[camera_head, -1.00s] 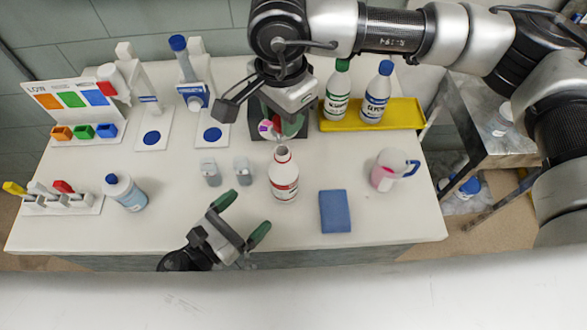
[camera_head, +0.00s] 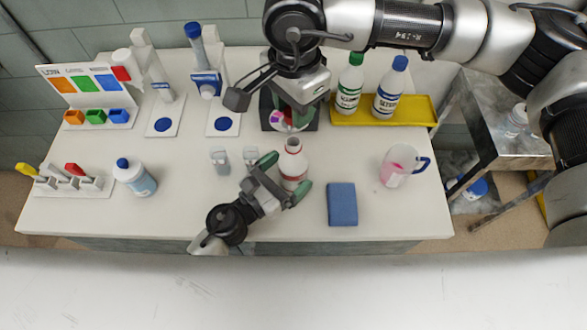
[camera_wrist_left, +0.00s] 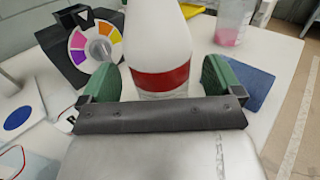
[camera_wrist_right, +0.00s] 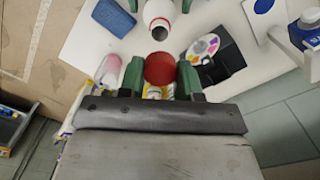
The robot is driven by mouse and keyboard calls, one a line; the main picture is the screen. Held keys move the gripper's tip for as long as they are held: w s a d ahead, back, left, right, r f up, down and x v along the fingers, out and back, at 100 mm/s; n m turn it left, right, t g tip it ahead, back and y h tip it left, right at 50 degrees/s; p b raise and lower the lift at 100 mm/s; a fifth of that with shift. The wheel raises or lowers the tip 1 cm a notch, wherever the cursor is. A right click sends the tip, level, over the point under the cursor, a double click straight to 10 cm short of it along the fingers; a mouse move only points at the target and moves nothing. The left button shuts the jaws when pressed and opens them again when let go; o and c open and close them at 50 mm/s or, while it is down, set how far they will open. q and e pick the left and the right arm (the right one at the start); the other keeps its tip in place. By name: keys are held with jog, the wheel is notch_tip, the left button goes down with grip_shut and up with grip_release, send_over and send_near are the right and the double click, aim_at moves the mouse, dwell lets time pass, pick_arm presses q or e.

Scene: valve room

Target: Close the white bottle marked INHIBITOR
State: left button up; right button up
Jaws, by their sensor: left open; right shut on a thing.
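The white bottle (camera_head: 293,166) with a red band stands upright and uncapped on the table; its label cannot be read. In the right wrist view its dark open mouth (camera_wrist_right: 160,28) faces my right gripper. My left gripper (camera_head: 286,176) is open, with its fingers on either side of the bottle's body; the left wrist view shows the red band (camera_wrist_left: 161,78) between the green pads. My right gripper (camera_head: 300,108) is behind and above the bottle, shut on a round red cap (camera_wrist_right: 160,68). The cap is apart from the bottle's mouth.
A blue block (camera_head: 342,204) and a pitcher of pink liquid (camera_head: 397,166) stand to the right. A yellow tray (camera_head: 415,111) with two capped bottles is behind. Two small grey-white items (camera_head: 221,160) stand just left of the bottle. A colour-wheel device (camera_wrist_left: 90,47) is close behind.

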aim_at(294, 137)
pick_arm(q)
jog(key=shift+x, duration=1.05)
jog(key=c, duration=1.4)
jog(key=shift+o, duration=0.2)
pick_arm(e)
jog(key=shift+f, duration=2.45)
jog(key=shift+s+f, duration=0.1)
jog(key=shift+f, duration=0.8)
jog(key=shift+f, duration=0.55)
